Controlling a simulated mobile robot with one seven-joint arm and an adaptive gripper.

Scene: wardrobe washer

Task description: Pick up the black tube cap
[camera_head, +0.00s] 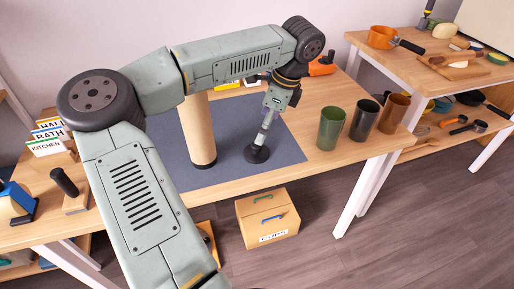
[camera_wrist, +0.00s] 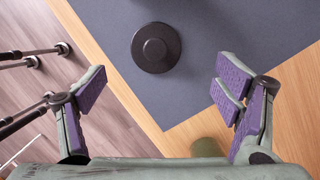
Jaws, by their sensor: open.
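The black tube cap (camera_wrist: 156,47) is a round dark disc with a raised centre. It lies on the blue-grey mat near its edge. In the head view the cap (camera_head: 257,154) shows just below my gripper (camera_head: 265,137), which points down over the table. In the wrist view my gripper (camera_wrist: 160,88) is open and empty, with its purple-padded fingers spread wide. The cap appears above the gap between the fingertips in that picture and is not between the pads. I cannot tell the exact height of the fingers above it.
A tall tan cylinder (camera_head: 200,130) stands on the mat (camera_head: 230,170) left of my gripper. A green cup (camera_head: 330,128), a dark cup (camera_head: 364,121) and a brown cup (camera_head: 393,114) stand to the right. A cardboard box (camera_head: 267,218) is on the floor below.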

